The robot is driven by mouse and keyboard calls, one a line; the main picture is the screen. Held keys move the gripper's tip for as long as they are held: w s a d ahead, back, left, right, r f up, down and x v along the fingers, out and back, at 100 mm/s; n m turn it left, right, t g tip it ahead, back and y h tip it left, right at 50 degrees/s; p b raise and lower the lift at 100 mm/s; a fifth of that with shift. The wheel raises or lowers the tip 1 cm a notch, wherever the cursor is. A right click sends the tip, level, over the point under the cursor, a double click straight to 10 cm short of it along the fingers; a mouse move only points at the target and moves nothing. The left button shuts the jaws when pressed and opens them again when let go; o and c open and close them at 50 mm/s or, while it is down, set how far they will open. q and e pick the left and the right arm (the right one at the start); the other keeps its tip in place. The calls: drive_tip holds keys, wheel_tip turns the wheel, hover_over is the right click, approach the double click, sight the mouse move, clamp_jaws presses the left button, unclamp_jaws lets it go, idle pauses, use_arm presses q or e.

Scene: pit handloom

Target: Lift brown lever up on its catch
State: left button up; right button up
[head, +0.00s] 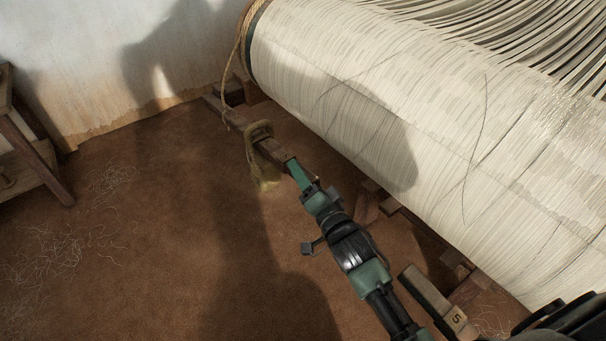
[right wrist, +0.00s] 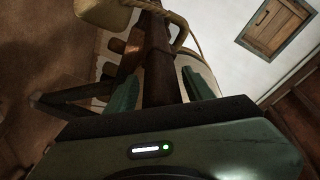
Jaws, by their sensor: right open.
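The brown lever (head: 272,151) is a dark wooden bar low beside the cloth roll in the head view. In the right wrist view the lever (right wrist: 159,62) passes between the two green fingers of my right gripper (right wrist: 162,88). The fingers are apart, one on each side of the bar, and do not appear closed on it. I cannot make out the catch clearly. My left gripper is not in view.
The large roll of pale warp threads (head: 370,100) overhangs the lever's right side. A wooden piece marked 5 (head: 440,305) lies near my right arm. A wooden stool (head: 35,150) stands at left. The brown floor between is mostly clear, with loose threads (head: 45,255).

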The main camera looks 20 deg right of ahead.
drive_tip(key=shift+w, duration=0.15)
clamp_jaws()
idle(1.4)
